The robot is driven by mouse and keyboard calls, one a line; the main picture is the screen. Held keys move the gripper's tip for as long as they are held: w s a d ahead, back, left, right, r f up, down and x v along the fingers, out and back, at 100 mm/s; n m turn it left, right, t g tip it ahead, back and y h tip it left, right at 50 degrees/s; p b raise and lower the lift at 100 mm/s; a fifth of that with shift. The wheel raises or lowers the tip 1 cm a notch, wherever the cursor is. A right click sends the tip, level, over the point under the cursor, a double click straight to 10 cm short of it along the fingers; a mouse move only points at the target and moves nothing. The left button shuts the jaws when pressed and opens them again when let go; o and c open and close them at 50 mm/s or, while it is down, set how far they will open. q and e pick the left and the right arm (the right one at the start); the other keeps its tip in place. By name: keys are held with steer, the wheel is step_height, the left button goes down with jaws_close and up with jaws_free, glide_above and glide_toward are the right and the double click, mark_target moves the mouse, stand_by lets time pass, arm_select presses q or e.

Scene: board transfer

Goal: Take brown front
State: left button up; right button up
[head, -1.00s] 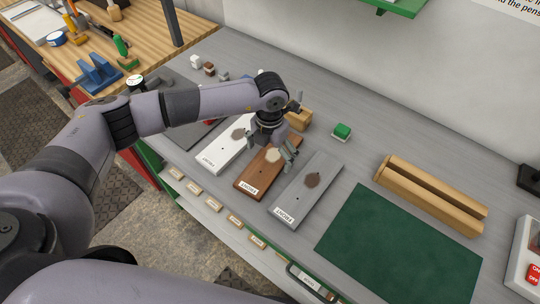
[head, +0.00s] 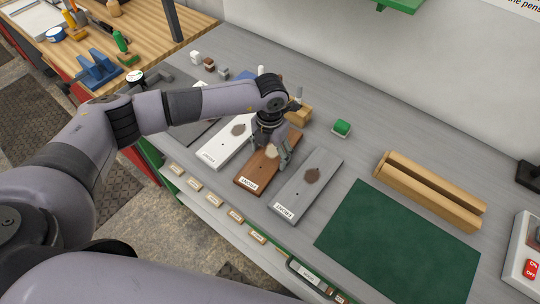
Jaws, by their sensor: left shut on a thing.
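My right gripper is not in view.
A green mat (head: 400,245) and a wooden cradle (head: 430,193) lie to the right. A green block (head: 341,128) and a tan wooden block (head: 298,115) stand behind the boards. Small labels line the bench's front edge.

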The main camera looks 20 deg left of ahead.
arm_select(q)
steer(key=c, duration=0.4)
steer(key=shift+w+r, duration=0.1)
steer(key=shift+r, duration=0.05)
